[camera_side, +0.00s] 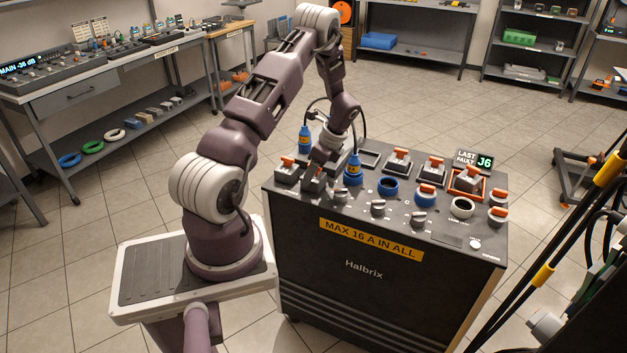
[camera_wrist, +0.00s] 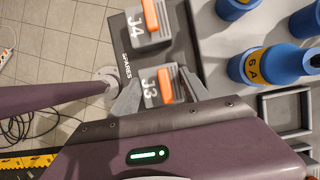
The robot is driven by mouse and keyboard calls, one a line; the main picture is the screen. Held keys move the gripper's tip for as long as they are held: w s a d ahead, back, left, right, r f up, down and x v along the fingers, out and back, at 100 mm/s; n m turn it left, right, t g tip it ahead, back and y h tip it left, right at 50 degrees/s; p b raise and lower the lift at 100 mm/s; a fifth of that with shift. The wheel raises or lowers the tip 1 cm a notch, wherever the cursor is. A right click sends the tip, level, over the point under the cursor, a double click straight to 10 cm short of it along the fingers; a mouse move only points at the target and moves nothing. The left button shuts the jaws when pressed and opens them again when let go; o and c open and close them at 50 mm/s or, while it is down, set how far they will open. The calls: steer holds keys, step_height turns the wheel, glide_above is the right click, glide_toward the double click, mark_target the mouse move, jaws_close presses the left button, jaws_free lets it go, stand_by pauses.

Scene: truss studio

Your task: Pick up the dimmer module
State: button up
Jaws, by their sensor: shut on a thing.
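Several grey dimmer modules with orange handles are on the dark console. In the wrist view, the module marked J3 (camera_wrist: 152,94) is between the two fingers of my gripper (camera_wrist: 160,92), which is shut on it. The module marked J4 (camera_wrist: 146,20) sits just beyond it on the spares strip. In the side view, my gripper (camera_side: 317,168) points down at the console's near-left corner, over the J3 module (camera_side: 313,183). The J4 module (camera_side: 287,172) stands to its left. I cannot tell whether J3 is raised off the console.
The console (camera_side: 350,285) has an empty black frame (camera_wrist: 287,131), blue sockets (camera_side: 388,186) and blue plugs (camera_side: 353,170) with cables close by my gripper. A module in an orange frame (camera_side: 484,190) stands at the right, near a display (camera_side: 484,161) reading J6. Cables hang at far right.

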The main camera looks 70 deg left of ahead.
jaws_close()
steer(key=shift+n, duration=0.3)
steer(key=r, duration=0.9)
steer(key=shift+w+d+r, duration=0.1)
steer(key=shift+w+r, duration=0.1)
steer(key=shift+r, duration=0.1)
steer(key=w+d+f+n+t+h, duration=0.1)
steer(key=w+d+n+h, duration=0.5)
steer(key=n, duration=0.6)
steer(key=w+d+f+n+t+h, duration=0.15)
steer(key=w+d+n, duration=0.25)
steer(key=w+n, duration=0.55)
steer(key=w+a+n+t+y, duration=0.3)
steer(key=a+n, duration=0.6)
steer(key=n, duration=0.7)
steer(key=w+a+n+t+y, duration=0.15)
steer(key=a+n+y, duration=0.35)
steer(key=a+n, duration=0.75)
steer(key=shift+w+d+f+n+g+h, duration=0.1)
steer(key=shift+d+f+n, duration=0.5)
steer(key=shift+f, duration=0.25)
steer(key=shift+w+d+f+n+g+h, duration=0.1)
steer(key=shift+d+f+n, duration=0.5)
steer(key=shift+f, duration=0.25)
steer(key=shift+w+d+f+n+g+h, duration=0.1)
steer(key=shift+d+f+n, duration=0.4)
steer(key=shift+d+f, duration=0.3)
steer(key=shift+a+f, duration=0.1)
steer(key=shift+f, duration=0.8)
